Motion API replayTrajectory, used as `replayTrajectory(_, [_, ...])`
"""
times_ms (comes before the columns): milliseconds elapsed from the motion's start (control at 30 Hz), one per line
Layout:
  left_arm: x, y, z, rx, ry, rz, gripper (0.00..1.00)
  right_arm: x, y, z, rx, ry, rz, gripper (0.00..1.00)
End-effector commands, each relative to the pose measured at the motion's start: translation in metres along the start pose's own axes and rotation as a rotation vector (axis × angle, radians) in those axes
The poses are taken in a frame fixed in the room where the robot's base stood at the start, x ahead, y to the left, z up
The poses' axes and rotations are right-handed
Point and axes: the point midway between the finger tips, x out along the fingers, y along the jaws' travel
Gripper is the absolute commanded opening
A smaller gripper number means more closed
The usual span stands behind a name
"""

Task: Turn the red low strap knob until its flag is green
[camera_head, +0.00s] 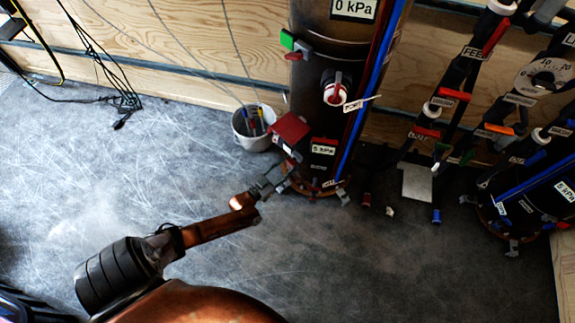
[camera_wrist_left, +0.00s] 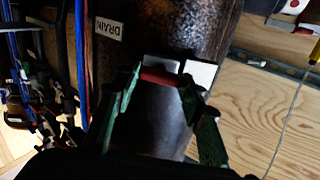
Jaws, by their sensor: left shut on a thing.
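The low strap's red flag (camera_head: 290,129) stands out from the left side of the dark filter vessel (camera_head: 314,101), near its base. My left gripper (camera_head: 273,180) reaches in from the lower left and meets the vessel just below this flag. In the left wrist view its two fingers (camera_wrist_left: 162,82) are closed on a small red part (camera_wrist_left: 158,76), which I take to be the low strap knob. Pale grey blocks sit just beyond the fingertips. The knob is mostly hidden by the gripper in the head view. My right gripper is not in view.
A higher strap on the same vessel has a green flag (camera_head: 288,40). A white bucket (camera_head: 252,141) with pens stands behind my gripper. Valve pipes (camera_head: 437,105) and a second vessel stand to the right. The floor at left is open, with cables (camera_head: 122,98) near the wall.

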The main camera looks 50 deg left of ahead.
Motion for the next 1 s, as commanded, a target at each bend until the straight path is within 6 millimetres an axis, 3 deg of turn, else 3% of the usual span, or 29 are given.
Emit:
replayTrajectory(100, [-0.0003,-0.0005,0.0004,0.000,-0.001,-0.001,0.13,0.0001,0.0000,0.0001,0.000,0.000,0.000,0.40])
replayTrajectory(367, [-0.0006,-0.0007,0.0010,-0.034,-0.001,-0.002,0.13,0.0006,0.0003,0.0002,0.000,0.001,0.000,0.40])
replayTrajectory(1000, [-0.0007,-0.0001,0.0021,-0.422,-0.003,-0.001,0.13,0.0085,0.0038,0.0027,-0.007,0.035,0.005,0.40])
